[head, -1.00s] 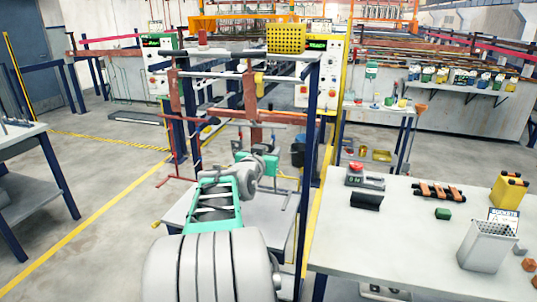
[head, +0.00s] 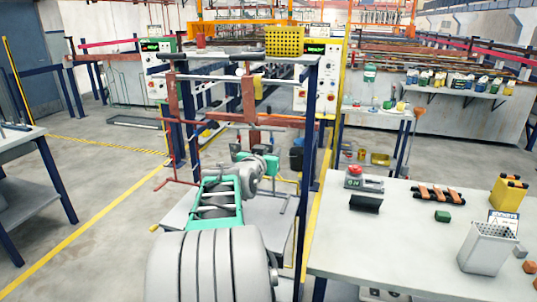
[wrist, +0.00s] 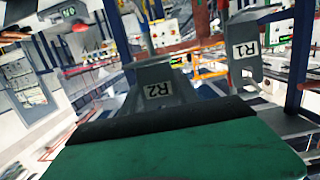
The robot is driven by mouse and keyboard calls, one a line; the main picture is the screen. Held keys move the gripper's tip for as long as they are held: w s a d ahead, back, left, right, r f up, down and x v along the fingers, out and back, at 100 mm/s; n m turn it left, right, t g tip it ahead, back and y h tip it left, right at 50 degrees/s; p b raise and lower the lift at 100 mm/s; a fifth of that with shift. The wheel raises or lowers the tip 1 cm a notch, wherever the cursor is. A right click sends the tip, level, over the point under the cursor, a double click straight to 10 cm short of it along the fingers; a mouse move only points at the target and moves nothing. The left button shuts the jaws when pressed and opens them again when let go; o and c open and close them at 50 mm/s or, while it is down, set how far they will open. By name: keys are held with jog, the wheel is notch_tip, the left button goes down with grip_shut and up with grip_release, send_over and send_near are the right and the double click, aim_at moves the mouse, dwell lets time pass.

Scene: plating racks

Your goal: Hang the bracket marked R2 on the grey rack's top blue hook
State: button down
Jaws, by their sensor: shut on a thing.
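The grey bracket marked R2 (wrist: 158,88) is in the middle of the wrist view, with its label tilted. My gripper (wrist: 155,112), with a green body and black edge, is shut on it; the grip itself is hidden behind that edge. In the head view my gripper (head: 268,165) is in front of the rack frame (head: 249,100), low between its posts. The bracket is too small to make out there. I cannot pick out the top blue hook.
A second grey bracket marked R1 (wrist: 243,52) is close on the right in the wrist view, beside a dark blue post (wrist: 301,55). A yellow basket (head: 286,40) is on top of the frame. A worktable (head: 400,235) with several items stands at the right.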

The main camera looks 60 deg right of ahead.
jog(key=shift+w+d+f+b, duration=0.15)
jog(key=shift+d+f+b, duration=0.15)
jog(key=shift+d+b, duration=0.25)
jog(key=shift+d+f+b, duration=0.2)
jog(key=shift+f+b, duration=0.15)
jog(key=shift+b, duration=0.25)
dwell(0.5)
